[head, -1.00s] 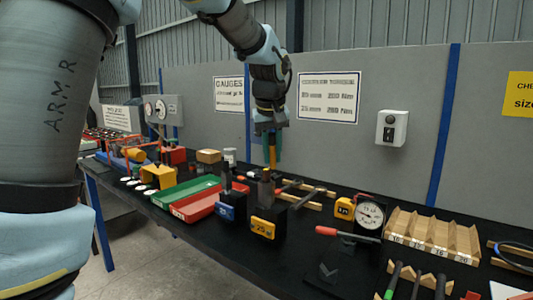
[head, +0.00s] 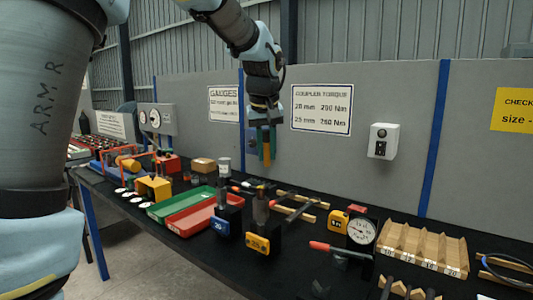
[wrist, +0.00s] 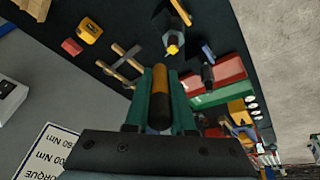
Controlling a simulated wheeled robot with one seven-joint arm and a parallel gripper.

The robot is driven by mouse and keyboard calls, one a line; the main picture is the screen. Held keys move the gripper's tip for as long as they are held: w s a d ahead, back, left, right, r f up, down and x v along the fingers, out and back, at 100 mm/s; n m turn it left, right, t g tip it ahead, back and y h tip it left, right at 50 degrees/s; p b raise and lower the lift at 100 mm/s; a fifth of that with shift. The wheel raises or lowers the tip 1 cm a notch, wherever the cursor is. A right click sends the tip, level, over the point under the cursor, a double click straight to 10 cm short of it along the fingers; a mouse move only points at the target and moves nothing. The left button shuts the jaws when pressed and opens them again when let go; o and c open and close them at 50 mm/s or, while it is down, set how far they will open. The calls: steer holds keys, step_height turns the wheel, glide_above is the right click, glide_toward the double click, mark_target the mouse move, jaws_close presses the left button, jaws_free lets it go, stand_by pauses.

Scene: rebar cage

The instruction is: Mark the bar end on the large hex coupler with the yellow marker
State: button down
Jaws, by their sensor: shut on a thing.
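My gripper (head: 266,150) is shut on the yellow marker (head: 266,154), which hangs upright between the jaws. In the wrist view the marker (wrist: 160,92) shows an orange-yellow body and a dark end. The large hex coupler (head: 260,210) stands upright with a grey bar in a black stand with a yellow label (head: 258,243). My gripper is above and behind it, with clear air between. In the wrist view a yellow patch (wrist: 172,50) shows at the top of this coupler's bar. The marker's tip is not clear.
A smaller coupler stand with a blue label (head: 220,226) is just left of it. Red (head: 188,220) and green trays lie further left. Right are a dial gauge (head: 361,231), a red-handled tool and a wooden rack (head: 425,250). The wall panel rises close behind.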

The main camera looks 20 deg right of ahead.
mark_target(266, 138)
steer(key=shift+r, duration=0.2)
step_height(266, 138, up, 3)
steer(key=shift+r+p, duration=0.1)
steer(key=shift+p, duration=1.1)
steer(key=shift+f, duration=0.25)
